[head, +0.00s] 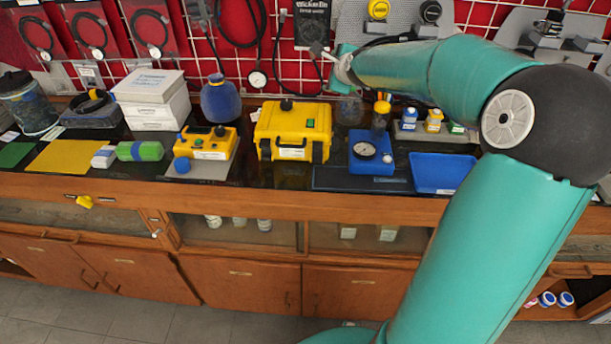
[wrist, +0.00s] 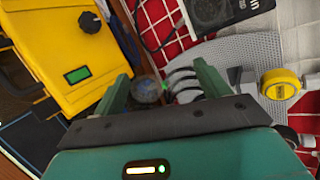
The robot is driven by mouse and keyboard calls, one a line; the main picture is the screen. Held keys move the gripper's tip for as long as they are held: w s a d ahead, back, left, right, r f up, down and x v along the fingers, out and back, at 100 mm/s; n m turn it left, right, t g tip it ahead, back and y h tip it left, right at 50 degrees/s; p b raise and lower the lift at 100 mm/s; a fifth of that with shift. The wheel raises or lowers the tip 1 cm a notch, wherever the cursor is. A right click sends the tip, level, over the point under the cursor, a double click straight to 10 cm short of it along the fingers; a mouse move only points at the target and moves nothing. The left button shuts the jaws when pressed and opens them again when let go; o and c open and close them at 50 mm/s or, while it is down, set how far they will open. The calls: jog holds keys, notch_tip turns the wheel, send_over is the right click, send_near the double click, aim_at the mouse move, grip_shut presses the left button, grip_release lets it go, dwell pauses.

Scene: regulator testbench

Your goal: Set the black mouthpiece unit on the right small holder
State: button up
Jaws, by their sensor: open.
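A round black unit (head: 430,12), which looks like the black mouthpiece unit, hangs on the grey perforated panel at the back. A yellow round unit (head: 378,9) hangs left of it and shows in the wrist view (wrist: 281,84). Black pieces on grey holders (head: 585,45) stand on the panel at the far right; I cannot tell which is the right small holder. My gripper (head: 338,68) is in front of the wall, left of and below the black unit. In the wrist view my gripper (wrist: 160,85) has its fingers apart, with nothing held between them.
A yellow case (head: 292,130) stands below my gripper. A blue box with a gauge (head: 371,153), an empty blue tray (head: 443,174) and small yellow and blue bottles (head: 433,120) stand to its right. Dark hoses (wrist: 183,80) show beyond the fingers. My arm covers part of the right side.

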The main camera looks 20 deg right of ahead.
jog(key=s+a+f+n+g, duration=0.1)
jog(key=s+a+n+g, duration=0.1)
jog(key=s+a+n, duration=0.45)
jog(key=s+a+f+n+g, duration=0.2)
jog(key=s+a+n, duration=0.2)
jog(key=a, duration=0.5)
jog(key=s+a+n+g, duration=0.1)
jog(key=s+a+n, duration=0.2)
jog(key=s, duration=0.5)
jog(key=s+a+n+g+y, duration=0.1)
jog(key=s+a+n, duration=0.2)
jog(key=s+n, duration=0.3)
jog(key=s+a+n+y, duration=0.1)
jog(key=s+a+n, duration=0.2)
jog(key=s, duration=0.8)
jog(key=shift+s+f+n+g, duration=0.2)
jog(key=shift+s+n+g, duration=0.2)
jog(key=shift+n, duration=0.55)
jog(key=shift+d, duration=0.25)
